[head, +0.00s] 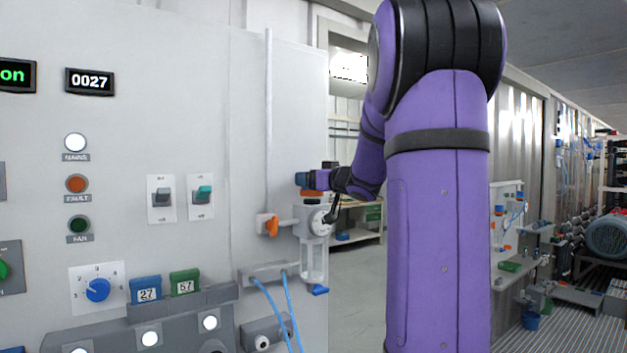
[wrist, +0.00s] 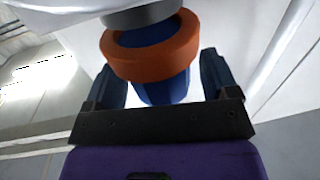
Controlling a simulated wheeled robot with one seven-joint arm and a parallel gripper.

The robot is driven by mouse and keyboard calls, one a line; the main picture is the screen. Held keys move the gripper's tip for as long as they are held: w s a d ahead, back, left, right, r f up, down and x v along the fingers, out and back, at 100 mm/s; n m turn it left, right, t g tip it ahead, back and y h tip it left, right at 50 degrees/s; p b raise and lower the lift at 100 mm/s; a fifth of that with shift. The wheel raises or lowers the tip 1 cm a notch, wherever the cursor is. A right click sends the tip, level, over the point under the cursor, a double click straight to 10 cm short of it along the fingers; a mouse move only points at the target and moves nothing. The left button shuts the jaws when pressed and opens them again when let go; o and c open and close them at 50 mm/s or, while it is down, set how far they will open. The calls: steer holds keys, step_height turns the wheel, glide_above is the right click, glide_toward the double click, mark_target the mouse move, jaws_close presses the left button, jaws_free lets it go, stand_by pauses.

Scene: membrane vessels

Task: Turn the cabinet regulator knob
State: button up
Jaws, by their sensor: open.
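The cabinet regulator (head: 313,220) is a pale unit with a round gauge and a clear bowl, on the right edge of the cabinet front. Its blue knob (wrist: 166,90) with an orange ring (wrist: 150,57) fills the middle of the wrist view. My gripper (wrist: 162,78) is open, with one dark finger on each side of the blue knob. A narrow bright gap shows by the knob, and I cannot tell whether either finger touches it. In the head view my gripper (head: 308,180) is at the regulator's top and mostly hides the knob.
An orange valve handle (head: 268,225) sits just left of the regulator, below a vertical pipe (head: 268,130). Blue hoses (head: 275,310) hang below from a grey block. The cabinet panel (head: 120,120) carries switches, lamps and a blue dial (head: 97,290). Open floor (head: 358,270) lies right of the cabinet.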

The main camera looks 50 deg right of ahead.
steer(key=c, duration=0.9)
steer(key=shift+y, duration=0.3)
steer(key=n+y, duration=0.2)
steer(key=y, duration=0.1)
steer(key=n+g+y, duration=0.1)
steer(key=n+y, duration=0.1)
steer(key=y, duration=0.1)
steer(key=n+g+y, duration=0.1)
steer(key=n+y, duration=0.1)
steer(key=y, duration=0.1)
steer(key=shift+d+n, duration=0.25)
steer(key=shift+n, duration=0.05)
steer(key=n+g+y, duration=0.2)
steer(key=y, duration=0.1)
steer(key=n+g+y, duration=0.3)
steer(key=shift+w+d+y, duration=0.1)
steer(key=shift+d+y, duration=0.05)
steer(key=shift+y, duration=0.25)
steer(key=shift+n+g+y, duration=0.5)
steer(key=shift+n+g, duration=0.3)
steer(key=shift+g, duration=0.2)
steer(key=shift+n+g, duration=0.3)
steer(key=shift+g, duration=0.1)
